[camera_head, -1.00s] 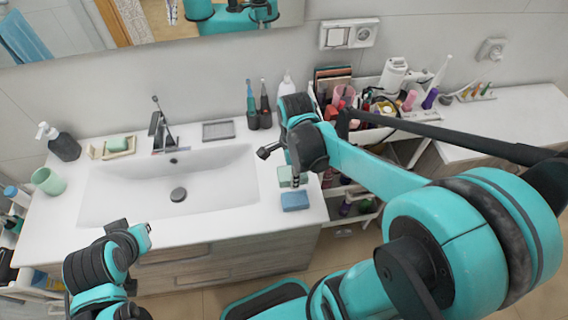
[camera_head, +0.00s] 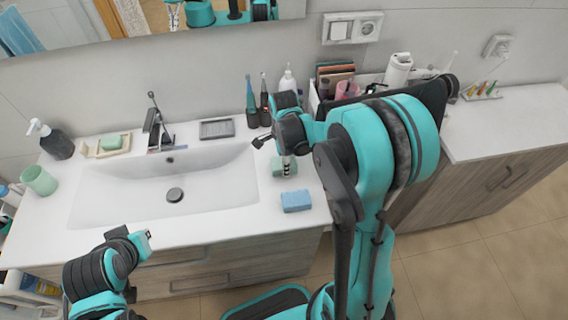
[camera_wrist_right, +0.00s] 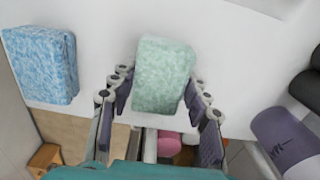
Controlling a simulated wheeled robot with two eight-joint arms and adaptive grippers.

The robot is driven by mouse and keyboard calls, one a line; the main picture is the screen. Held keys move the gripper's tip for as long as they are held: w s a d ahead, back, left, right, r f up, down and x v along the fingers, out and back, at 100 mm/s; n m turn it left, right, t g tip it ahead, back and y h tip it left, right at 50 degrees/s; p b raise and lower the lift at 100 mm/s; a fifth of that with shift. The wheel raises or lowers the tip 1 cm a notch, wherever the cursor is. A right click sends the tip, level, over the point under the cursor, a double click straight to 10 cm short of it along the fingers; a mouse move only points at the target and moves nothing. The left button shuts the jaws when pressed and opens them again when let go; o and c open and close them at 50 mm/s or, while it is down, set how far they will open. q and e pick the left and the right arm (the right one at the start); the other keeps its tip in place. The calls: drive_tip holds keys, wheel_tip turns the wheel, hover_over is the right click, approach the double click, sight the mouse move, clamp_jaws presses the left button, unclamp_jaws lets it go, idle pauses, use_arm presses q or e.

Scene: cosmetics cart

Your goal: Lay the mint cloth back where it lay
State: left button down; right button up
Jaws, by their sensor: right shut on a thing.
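The mint cloth (camera_head: 278,167) is a small pale green folded block at the right end of the white sink counter, behind the blue cloth (camera_head: 297,201). In the right wrist view the mint cloth (camera_wrist_right: 163,75) sits between the two fingers of my right gripper (camera_wrist_right: 158,100), which is shut on its near end. I cannot tell whether the cloth touches the counter. The blue cloth (camera_wrist_right: 42,65) lies apart to its left there. My right gripper (camera_head: 287,168) points down in the head view and partly covers the mint cloth. My left gripper (camera_head: 138,240) hangs before the counter's front edge, its jaw gap unclear.
The sink basin (camera_head: 165,185) lies to the left. Toothbrush holders (camera_head: 258,118) and a white bottle (camera_head: 288,80) stand behind my right gripper. A cart with cosmetics stands right of the counter, partly hidden by my right arm. The counter around the blue cloth is clear.

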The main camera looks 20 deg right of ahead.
drive_tip(key=shift+f, duration=0.15)
drive_tip(key=o, duration=1)
drive_tip(key=shift+r, duration=0.35)
wheel_tip(320, 180, up, 11)
drive_tip(key=p, duration=0.4)
drive_tip(key=s+a+r+n+t, duration=0.1)
drive_tip(key=s+a+n+t, duration=0.1)
drive_tip(key=s+n, duration=0.2)
drive_tip(key=s+a+r+n+t, duration=0.1)
drive_tip(key=s+n, duration=0.4)
drive_tip(key=n, duration=0.5)
drive_tip(key=s+a+r+n+t, duration=0.2)
drive_tip(key=s+n+t, duration=0.2)
drive_tip(key=n, duration=0.3)
drive_tip(key=shift+s+a+r, duration=0.2)
drive_tip(key=shift+a+r, duration=0.15)
